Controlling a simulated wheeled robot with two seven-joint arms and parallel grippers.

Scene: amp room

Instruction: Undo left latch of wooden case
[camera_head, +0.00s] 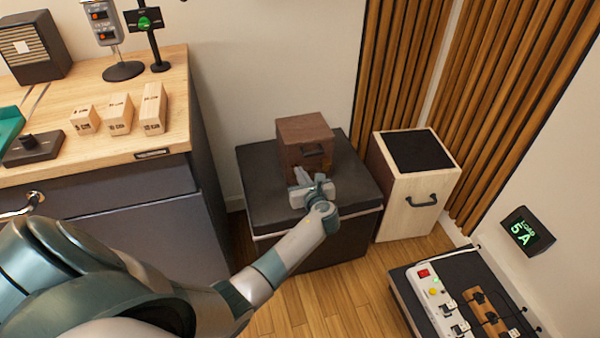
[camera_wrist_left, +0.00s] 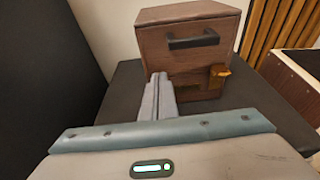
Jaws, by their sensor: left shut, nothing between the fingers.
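The brown wooden case (camera_head: 305,133) stands on a dark padded stool-like box, with a dark handle on its front. In the left wrist view the case (camera_wrist_left: 190,62) shows its dark handle (camera_wrist_left: 193,40) and a brass latch (camera_wrist_left: 218,77) at the right of its front. The left part of its front, low down, is hidden behind my fingers, so the left latch does not show. My left gripper (camera_head: 301,174) is shut and empty, its fingertips close in front of the case's lower left front. It also shows in the left wrist view (camera_wrist_left: 158,78). I cannot tell whether it touches the case.
The dark padded box (camera_head: 252,185) bears the case. A pale wooden box with a dark top (camera_head: 405,190) stands close at its right. A wooden workbench (camera_head: 110,75) with small wooden blocks is at the left. A power strip unit (camera_head: 440,300) lies at the lower right.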

